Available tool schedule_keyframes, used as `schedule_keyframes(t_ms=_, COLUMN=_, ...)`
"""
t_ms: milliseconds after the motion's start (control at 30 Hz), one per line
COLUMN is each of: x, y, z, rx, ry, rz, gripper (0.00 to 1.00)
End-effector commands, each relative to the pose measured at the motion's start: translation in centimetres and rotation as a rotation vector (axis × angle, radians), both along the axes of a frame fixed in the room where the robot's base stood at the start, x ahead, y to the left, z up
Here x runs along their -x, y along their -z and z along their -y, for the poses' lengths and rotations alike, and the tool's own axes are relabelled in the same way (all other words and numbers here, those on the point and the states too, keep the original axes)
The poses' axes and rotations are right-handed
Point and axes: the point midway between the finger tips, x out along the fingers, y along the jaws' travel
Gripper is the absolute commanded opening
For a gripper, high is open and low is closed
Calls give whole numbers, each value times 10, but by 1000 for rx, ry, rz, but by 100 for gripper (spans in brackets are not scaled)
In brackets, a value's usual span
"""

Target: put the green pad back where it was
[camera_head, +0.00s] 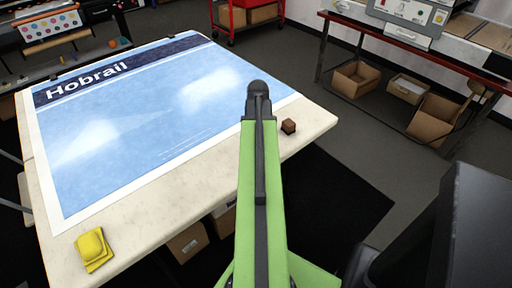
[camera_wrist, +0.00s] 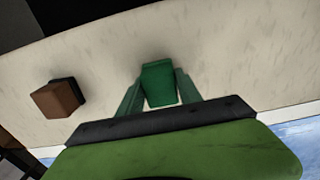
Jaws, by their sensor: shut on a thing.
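The green pad (camera_wrist: 159,84) is between the two fingers of my gripper (camera_wrist: 160,92) in the wrist view. My gripper is shut on it, over or at the pale tabletop; I cannot tell whether the pad touches the surface. In the head view my green arm reaches out over the right part of the table and hides the gripper's fingers and the pad.
A brown block (camera_head: 288,126) sits near the table's right edge; it also shows in the wrist view (camera_wrist: 58,98). A blue "Hobrail" print (camera_head: 150,110) covers most of the table (camera_head: 50,228). A yellow pad (camera_head: 92,249) lies at the near left corner.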

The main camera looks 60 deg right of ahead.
Motion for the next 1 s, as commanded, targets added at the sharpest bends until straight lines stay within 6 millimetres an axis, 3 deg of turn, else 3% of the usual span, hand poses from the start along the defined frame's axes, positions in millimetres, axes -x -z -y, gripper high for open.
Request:
schedule_keyframes(t_ms=333, x=2, y=6, z=2, rx=0, ry=3, rz=0, gripper=9)
schedule_keyframes(t_ms=367, x=2, y=5, z=2, rx=0, ry=3, rz=0, gripper=43)
schedule_keyframes(t_ms=533, x=2, y=4, z=2, rx=0, ry=4, rz=0, gripper=63)
schedule_keyframes(t_ms=833, x=2, y=3, z=2, rx=0, ry=5, rz=0, gripper=63)
schedule_keyframes(t_ms=1000, x=3, y=-10, z=2, rx=0, ry=5, rz=0, gripper=63)
